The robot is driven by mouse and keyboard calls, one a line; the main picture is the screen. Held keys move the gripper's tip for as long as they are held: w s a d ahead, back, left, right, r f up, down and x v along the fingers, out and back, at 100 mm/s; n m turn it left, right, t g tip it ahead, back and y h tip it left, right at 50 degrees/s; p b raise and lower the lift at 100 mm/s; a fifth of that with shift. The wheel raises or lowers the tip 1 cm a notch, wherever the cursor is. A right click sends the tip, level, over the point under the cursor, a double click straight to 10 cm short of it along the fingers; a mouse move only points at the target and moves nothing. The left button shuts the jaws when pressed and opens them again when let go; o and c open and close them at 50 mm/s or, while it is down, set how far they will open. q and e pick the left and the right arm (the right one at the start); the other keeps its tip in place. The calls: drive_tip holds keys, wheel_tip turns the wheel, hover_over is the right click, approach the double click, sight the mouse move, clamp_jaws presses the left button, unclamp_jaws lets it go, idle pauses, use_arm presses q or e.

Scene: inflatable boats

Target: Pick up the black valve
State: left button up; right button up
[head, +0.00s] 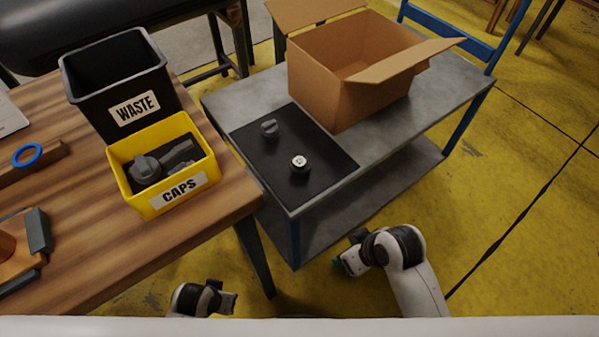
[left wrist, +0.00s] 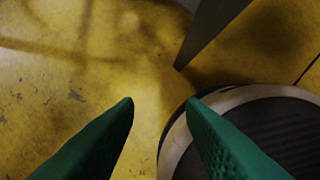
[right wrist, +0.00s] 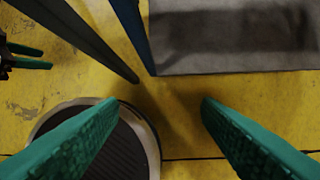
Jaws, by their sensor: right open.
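A small black valve (head: 300,169) with a white top face stands on the black mat (head: 318,187) near the front edge of the grey cart. A dark grey knobbed piece (head: 269,128) sits on the same mat, farther back and left. My right gripper (head: 340,266) is low in front of the cart, apart from the valve; in the right wrist view its green fingers (right wrist: 160,105) are apart and empty. My left gripper (head: 232,302) is at the bottom of the head view; its fingers (left wrist: 160,102) are apart with nothing between them.
An open cardboard box (head: 325,88) stands on the cart (head: 440,110) behind the mat. The wooden table (head: 100,245) at left holds a black WASTE bin (head: 90,90) and a yellow CAPS bin (head: 145,205) with grey parts. The yellow floor (head: 510,230) at right is clear.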

drive_tip(key=w+a+r+n+g+y, duration=0.1)
drive_tip(key=w+a+r+n, duration=0.35)
drive_tip(key=a+n, duration=0.25)
drive_tip(key=w+a+r+n+g+y, duration=0.1)
drive_tip(key=w+a+r+n, duration=0.35)
drive_tip(key=a+n, duration=0.35)
wheel_tip(320, 180, up, 9)
drive_tip(key=n+g+h, duration=0.1)
drive_tip(key=n+h, duration=0.4)
drive_tip(key=n, duration=0.4)
hover_over(299, 162)
drive_tip(key=f, duration=0.1)
drive_tip(key=f+b, duration=0.1)
drive_tip(key=f, duration=0.1)
drive_tip(key=f+b, duration=0.1)
drive_tip(key=f, duration=0.1)
drive_tip(key=shift+w+f, duration=0.2)
drive_tip(key=shift+w, duration=0.05)
drive_tip(key=f+b, duration=0.1)
drive_tip(key=f, duration=0.4)
drive_tip(key=shift+s+f, duration=0.1)
drive_tip(key=shift+s, duration=0.1)
drive_tip(key=shift+f+b, duration=0.3)
drive_tip(key=shift+f, duration=0.15)
use_arm(q)
drive_tip(key=w+v, duration=0.2)
drive_tip(key=v, duration=0.9)
drive_tip(key=shift+w+r+t, duration=0.2)
drive_tip(key=shift+r+t, duration=0.2)
drive_tip(key=shift+r, duration=0.15)
